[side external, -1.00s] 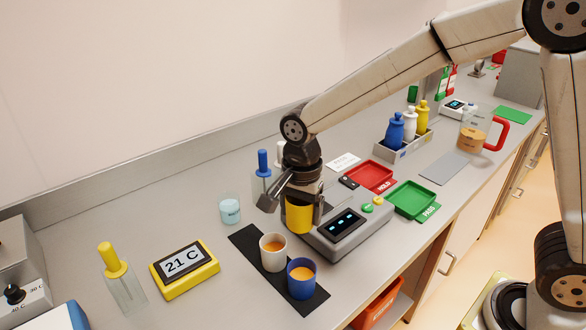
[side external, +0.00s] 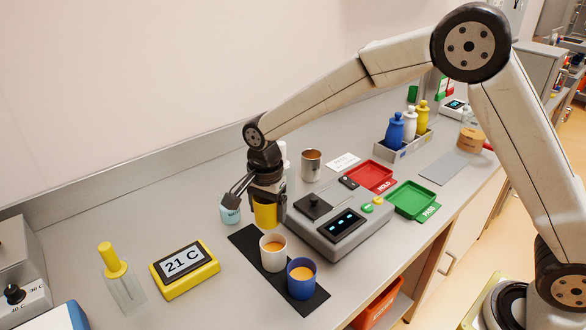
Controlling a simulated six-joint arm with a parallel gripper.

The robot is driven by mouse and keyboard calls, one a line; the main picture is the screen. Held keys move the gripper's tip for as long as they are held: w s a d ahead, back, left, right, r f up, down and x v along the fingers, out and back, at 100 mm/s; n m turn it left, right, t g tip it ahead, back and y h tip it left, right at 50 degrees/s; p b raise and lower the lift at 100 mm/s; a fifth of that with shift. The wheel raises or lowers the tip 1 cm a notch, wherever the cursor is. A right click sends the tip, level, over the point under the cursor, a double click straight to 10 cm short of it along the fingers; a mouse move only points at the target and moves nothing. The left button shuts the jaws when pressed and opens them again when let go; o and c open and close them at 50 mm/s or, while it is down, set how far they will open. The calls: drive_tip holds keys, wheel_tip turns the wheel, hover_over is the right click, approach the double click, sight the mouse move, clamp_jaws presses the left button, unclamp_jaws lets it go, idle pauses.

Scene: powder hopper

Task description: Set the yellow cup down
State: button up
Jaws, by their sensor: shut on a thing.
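The yellow cup (side external: 265,214) is in my gripper (side external: 267,203), whose fingers are shut on it from above. It is upright over the far end of the black mat (side external: 311,301), behind the white cup. I cannot tell whether its base touches the mat. The white cup (side external: 273,258) and the blue cup (side external: 301,286), both with orange contents, stand on the mat in a row toward the front.
A glass beaker (side external: 230,211) is close on the left, partly behind my gripper. A metal cup (side external: 311,165) stands behind the device. The yellow 21 C display (side external: 185,268) is farther left.

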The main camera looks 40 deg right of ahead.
hover_over(251, 240)
drive_tip(key=shift+s+d+f, duration=0.1)
drive_tip(key=shift+s+f, duration=0.05)
drive_tip(key=shift+f, duration=1.3)
drive_tip(key=shift+s+d+f, duration=0.1)
drive_tip(key=shift+s+f, duration=0.05)
drive_tip(key=shift+f, duration=1.25)
drive_tip(key=shift+a, duration=0.1)
drive_tip(key=shift+w+f, duration=0.1)
drive_tip(key=shift+f, duration=0.1)
drive_tip(key=shift+w+f, duration=0.15)
drive_tip(key=shift+f, duration=1.5)
drive_tip(key=shift+f, duration=0.1)
drive_tip(key=o, duration=1.1)
